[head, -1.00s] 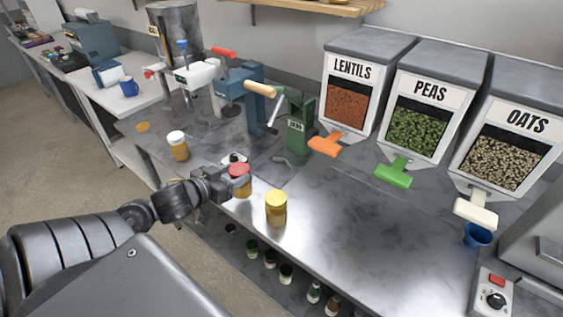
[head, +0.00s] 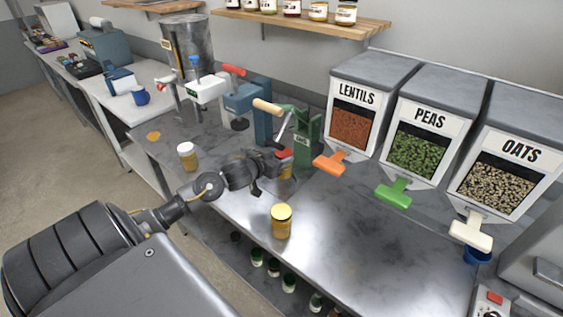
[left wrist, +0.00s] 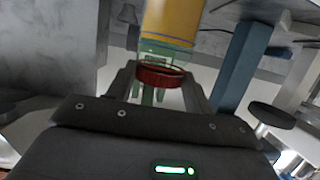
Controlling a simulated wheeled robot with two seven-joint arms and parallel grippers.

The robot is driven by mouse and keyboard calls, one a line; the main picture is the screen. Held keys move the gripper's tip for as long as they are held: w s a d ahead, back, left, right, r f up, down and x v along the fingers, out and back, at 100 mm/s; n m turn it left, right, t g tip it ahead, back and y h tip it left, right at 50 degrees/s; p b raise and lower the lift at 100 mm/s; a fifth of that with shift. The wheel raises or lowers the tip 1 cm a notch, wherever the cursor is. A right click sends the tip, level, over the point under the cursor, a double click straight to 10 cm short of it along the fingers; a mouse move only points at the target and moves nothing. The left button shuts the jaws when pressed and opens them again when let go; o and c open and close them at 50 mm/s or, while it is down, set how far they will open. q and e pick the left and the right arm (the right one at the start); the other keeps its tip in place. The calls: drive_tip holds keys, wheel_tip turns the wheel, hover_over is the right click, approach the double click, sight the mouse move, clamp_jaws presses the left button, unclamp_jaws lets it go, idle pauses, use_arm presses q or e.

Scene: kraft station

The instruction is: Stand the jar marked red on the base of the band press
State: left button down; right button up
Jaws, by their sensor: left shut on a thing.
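The jar marked red (head: 285,168), amber with a red lid, is held by my left gripper (head: 262,178) at the front of a green press (head: 306,140) with a cream lever handle. My left gripper is shut on the jar. The gripper partly hides the jar and the press base, so I cannot tell whether the jar touches the base. My right gripper is not in view.
A yellow-lidded jar (head: 281,222) stands near the bench's front edge, and a white-lidded jar (head: 187,156) stands to the left. A blue press (head: 262,118) with a red handle is beside the green one. The lentils bin (head: 362,105) stands right of it.

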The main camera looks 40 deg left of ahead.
use_arm(q)
drive_tip(key=shift+w, duration=0.4)
drive_tip(key=shift+s+f+p, duration=0.1)
drive_tip(key=shift+f+p, duration=0.45)
drive_tip(key=shift+f, duration=1.15)
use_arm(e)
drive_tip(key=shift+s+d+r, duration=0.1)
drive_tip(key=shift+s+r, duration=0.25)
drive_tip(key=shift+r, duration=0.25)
use_arm(q)
drive_tip(key=shift+f, duration=0.2)
drive_tip(key=c, duration=0.6)
unclamp_jaws()
